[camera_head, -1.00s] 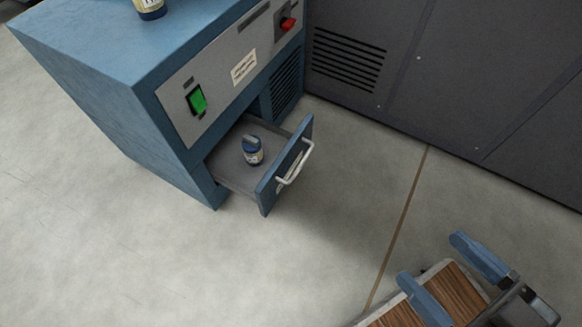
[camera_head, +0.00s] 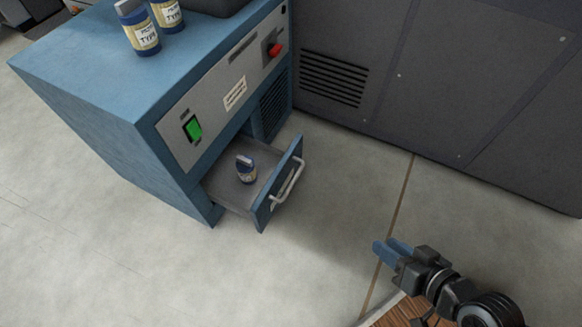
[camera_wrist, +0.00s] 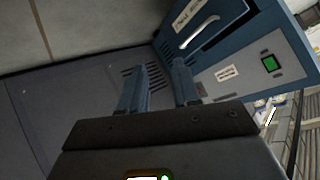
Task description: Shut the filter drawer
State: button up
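The filter drawer (camera_head: 277,187) is pulled out of the lower front of a blue cabinet (camera_head: 105,120). Its blue front has a pale bar handle (camera_head: 288,183). A small blue bottle (camera_head: 246,170) with a pale label stands inside it. My gripper (camera_head: 386,249) is to the right of the drawer, apart from it, with its blue fingers pointing left toward it. The fingers are parted with nothing between them. In the wrist view the gripper (camera_wrist: 160,78) shows its open gap, and the drawer handle (camera_wrist: 199,32) lies beyond, up and right.
The cabinet front carries a green switch (camera_head: 193,129) and a red knob (camera_head: 274,49). Labelled bottles (camera_head: 140,32) stand on its top. A dark panelled wall (camera_head: 430,85) with a vent is behind. Bare floor (camera_head: 335,205) lies between gripper and drawer.

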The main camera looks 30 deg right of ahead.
aim_at(240, 159)
jog(key=w+f+m+p, duration=0.1)
jog(key=w, duration=0.1)
jog(key=w+d+f+m+y+p, duration=0.1)
jog(key=w, duration=0.2)
jog(key=w+f+m+g+y+p, duration=0.1)
jog(key=w+f, duration=0.1)
jog(key=shift+w+d, duration=0.3)
jog(key=shift+d, duration=0.05)
jog(key=c, duration=0.4)
jog(key=w+r+m+y+p, duration=0.1)
jog(key=w, duration=0.2)
jog(key=w+m+y, duration=0.1)
jog(key=w+y, duration=0.1)
jog(key=w, duration=0.2)
jog(key=w+r+m+y+p, duration=0.1)
jog(key=w, duration=0.2)
jog(key=shift+w+a+r+t+p, duration=0.3)
jog(key=shift+w+t+p, duration=0.05)
jog(key=shift+w+t, duration=0.05)
grip_shut()
jog(key=b+x, duration=0.1)
jog(key=x, duration=0.3)
jog(key=r+b+x, duration=0.1)
jog(key=x, duration=0.3)
jog(key=b+x, duration=0.1)
jog(key=x, duration=0.3)
jog(key=shift+w+a+r+b, duration=0.1)
jog(key=shift+w+a+b, duration=0.25)
jog(key=shift+w+a, duration=0.4)
jog(key=shift+w, duration=0.1)
